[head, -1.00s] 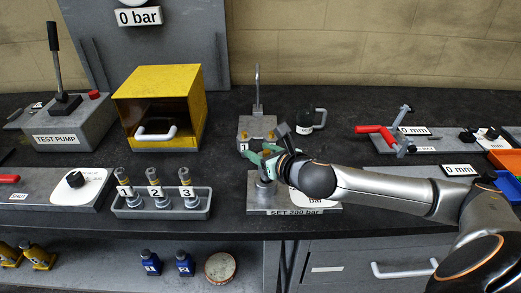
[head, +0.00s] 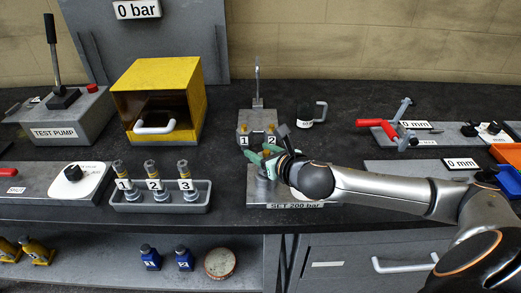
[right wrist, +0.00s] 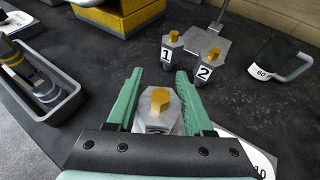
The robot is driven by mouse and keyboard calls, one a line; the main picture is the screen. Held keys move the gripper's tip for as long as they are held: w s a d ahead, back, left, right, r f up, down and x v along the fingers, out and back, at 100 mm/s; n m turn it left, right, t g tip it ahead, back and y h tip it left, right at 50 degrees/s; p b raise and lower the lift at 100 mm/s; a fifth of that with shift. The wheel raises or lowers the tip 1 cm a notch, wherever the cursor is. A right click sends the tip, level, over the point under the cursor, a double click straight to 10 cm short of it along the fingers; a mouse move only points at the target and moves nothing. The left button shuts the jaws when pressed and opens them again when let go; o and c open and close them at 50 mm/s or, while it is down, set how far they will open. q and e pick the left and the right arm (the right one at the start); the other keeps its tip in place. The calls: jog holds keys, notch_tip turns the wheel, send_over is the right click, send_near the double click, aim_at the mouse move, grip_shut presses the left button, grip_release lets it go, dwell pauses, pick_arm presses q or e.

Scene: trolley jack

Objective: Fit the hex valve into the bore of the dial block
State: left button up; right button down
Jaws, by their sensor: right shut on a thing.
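The hex valve (right wrist: 160,104) is a grey six-sided body with a brass-coloured top. My right gripper (head: 268,158) has green fingers shut on it, one on each side in the right wrist view. The dial block (head: 258,201) is a grey plate marked SET 200 bar at the front of the bench; its white dial (right wrist: 240,145) shows partly in the right wrist view. The gripper and valve are over the left part of this block. The bore is hidden, and I cannot tell how deep the valve sits. My left gripper is out of view.
A grey tray (head: 160,208) with several numbered parts stands to the left. Behind the gripper stand two brass-topped posts, 1 (head: 244,142) and 2 (head: 271,140), and a black mug (head: 312,114). A yellow box (head: 165,100) is at the back left.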

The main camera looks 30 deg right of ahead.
jog(key=shift+f, duration=0.3)
jog(key=shift+c, duration=1)
grip_release()
jog(key=shift+f, duration=0.15)
jog(key=shift+s, duration=0.1)
jog(key=p+v, duration=0.5)
jog(key=v, duration=0.7)
jog(key=shift+r, duration=0.25)
jog(key=shift+s+a, duration=0.1)
jog(key=shift+s, duration=0.1)
